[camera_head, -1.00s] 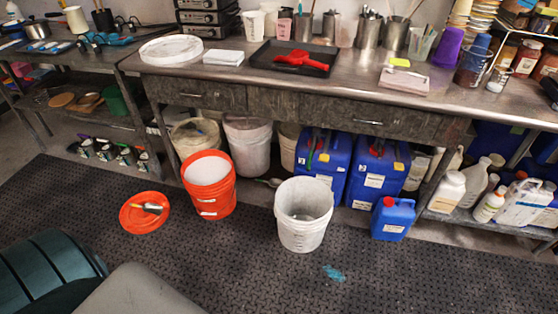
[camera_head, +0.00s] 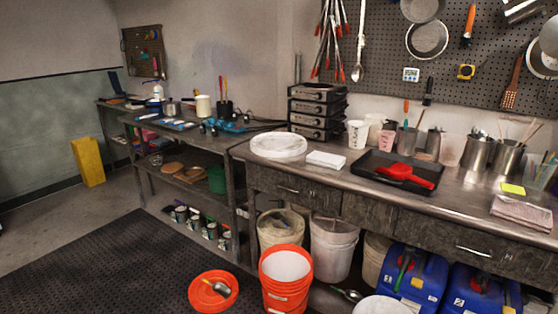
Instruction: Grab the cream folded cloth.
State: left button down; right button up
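A pale pinkish-cream folded cloth (camera_head: 524,212) lies flat on the metal workbench (camera_head: 440,195) near the right edge of the view. A small yellow pad (camera_head: 513,189) lies at its back edge. A white flat rectangular stack (camera_head: 326,160) lies farther left on the bench, beside a round white lid (camera_head: 278,145); I cannot tell whether it is cloth or paper. Neither of my grippers is in view.
A black tray (camera_head: 365,182) with a red scoop (camera_head: 405,174) sits between the white stack and the cloth. Metal cups (camera_head: 478,152) stand behind. An orange bucket (camera_head: 286,285) and blue jugs (camera_head: 412,277) stand below the bench.

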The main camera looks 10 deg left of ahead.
aim_at(323, 159)
jog(key=z, duration=0.25)
jog(key=i+j+z, duration=0.15)
jog(key=z, duration=0.2)
jog(key=i+j+z, duration=0.15)
jog(key=j+z, duration=0.55)
jog(key=i+j+z, duration=0.1)
jog(key=j+z, duration=0.25)
jog(key=j, duration=0.1)
